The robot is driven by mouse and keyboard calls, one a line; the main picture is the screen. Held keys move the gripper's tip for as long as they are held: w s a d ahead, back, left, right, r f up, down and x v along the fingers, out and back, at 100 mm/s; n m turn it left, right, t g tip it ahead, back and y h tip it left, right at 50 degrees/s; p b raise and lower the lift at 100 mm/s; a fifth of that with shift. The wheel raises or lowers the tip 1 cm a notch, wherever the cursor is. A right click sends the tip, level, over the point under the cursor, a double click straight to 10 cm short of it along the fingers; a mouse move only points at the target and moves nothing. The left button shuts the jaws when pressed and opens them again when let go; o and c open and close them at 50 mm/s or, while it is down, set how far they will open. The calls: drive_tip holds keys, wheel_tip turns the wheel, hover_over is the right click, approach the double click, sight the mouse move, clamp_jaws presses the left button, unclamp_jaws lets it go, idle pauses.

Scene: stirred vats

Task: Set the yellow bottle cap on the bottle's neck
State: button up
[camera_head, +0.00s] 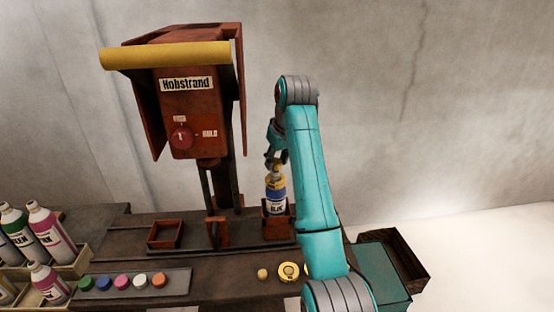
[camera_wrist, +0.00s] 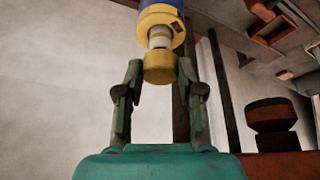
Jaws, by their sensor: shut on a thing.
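The yellow bottle cap (camera_wrist: 159,67) is between the fingertips of my gripper (camera_wrist: 158,80) in the wrist view, and the gripper is shut on it. The bottle (camera_head: 276,196), with a blue and white label and a yellow shoulder, stands upright in a small red-brown holder (camera_head: 277,227) on the bench. Its pale neck (camera_wrist: 159,38) shows in line with the cap in the wrist view. I cannot tell whether cap and neck touch. In the head view my gripper (camera_head: 276,162) is right above the bottle, and its fingers partly hide the cap.
A red machine (camera_head: 190,115) with a yellow bar stands left of the bottle. An empty red-brown holder (camera_head: 165,235) is at its foot. A tray (camera_head: 178,281) holds several coloured caps. Bottles in crates (camera_head: 75,265) stand at left. A dark bin (camera_head: 398,255) is at right.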

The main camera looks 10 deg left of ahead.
drive_tip(key=shift+f, duration=0.45)
drive_tip(key=shift+f, duration=0.5)
idle(0.5)
drive_tip(key=o, duration=0.8)
